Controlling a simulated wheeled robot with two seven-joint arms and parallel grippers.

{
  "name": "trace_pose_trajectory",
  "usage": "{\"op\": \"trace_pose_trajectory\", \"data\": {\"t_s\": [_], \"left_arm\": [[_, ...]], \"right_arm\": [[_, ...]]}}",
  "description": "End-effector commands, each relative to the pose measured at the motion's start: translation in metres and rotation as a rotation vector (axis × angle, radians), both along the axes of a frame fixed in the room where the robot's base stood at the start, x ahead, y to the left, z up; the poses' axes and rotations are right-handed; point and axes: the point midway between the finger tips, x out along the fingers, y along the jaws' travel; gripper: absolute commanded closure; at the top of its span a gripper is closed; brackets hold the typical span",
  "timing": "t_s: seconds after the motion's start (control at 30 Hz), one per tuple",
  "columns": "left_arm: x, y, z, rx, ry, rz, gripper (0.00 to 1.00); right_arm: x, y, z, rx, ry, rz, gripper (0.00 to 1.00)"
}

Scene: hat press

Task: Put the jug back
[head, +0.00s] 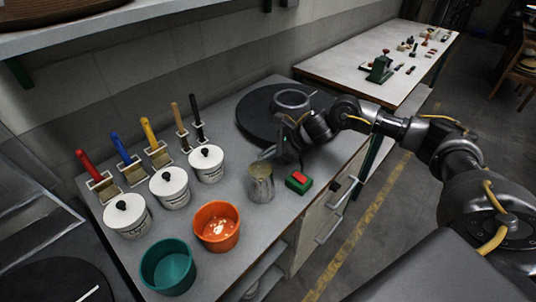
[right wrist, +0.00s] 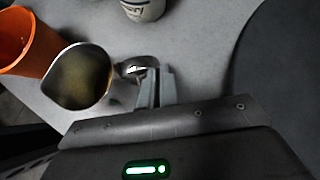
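The jug (head: 260,183) is a grey metal pitcher, upright on the grey worktop or very close to it; I cannot tell if its base touches. In the right wrist view the jug (right wrist: 80,76) shows from above, with yellowish-brown inside and its handle towards my fingers. My right gripper (head: 268,153) comes in from the right, behind the jug. In the wrist view its fingers (right wrist: 155,88) are close together at the handle (right wrist: 138,67) and appear shut on it. My left gripper is not in view.
A red-and-green button block (head: 299,182) sits right of the jug. An orange bowl (head: 216,226) and a teal bowl (head: 168,266) stand in front left. Lidded white pots (head: 169,188) and brushes (head: 157,146) stand left. A dark round plate (head: 256,119) with a ring lies behind.

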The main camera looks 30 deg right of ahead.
Motion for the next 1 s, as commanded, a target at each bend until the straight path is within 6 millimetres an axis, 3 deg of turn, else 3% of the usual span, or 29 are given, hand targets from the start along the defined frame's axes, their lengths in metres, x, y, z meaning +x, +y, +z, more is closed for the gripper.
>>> {"op": "trace_pose_trajectory", "data": {"t_s": [0.17, 0.3, 0.37, 0.77, 1.0], "left_arm": [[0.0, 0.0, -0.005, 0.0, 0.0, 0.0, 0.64], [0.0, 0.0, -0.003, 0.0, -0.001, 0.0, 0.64], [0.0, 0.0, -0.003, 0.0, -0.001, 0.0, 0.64], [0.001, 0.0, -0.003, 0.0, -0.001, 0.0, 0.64], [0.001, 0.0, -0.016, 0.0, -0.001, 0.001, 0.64]], "right_arm": [[0.0, 0.0, -0.003, 0.002, -0.001, 0.0, 1.0], [0.0, 0.0, -0.002, 0.0, 0.001, 0.001, 0.8], [0.0, 0.0, -0.002, 0.0, 0.001, 0.001, 0.75], [-0.003, -0.005, 0.004, 0.0, -0.001, -0.001, 0.75], [-0.024, -0.034, 0.036, -0.002, -0.003, -0.002, 0.75]]}}
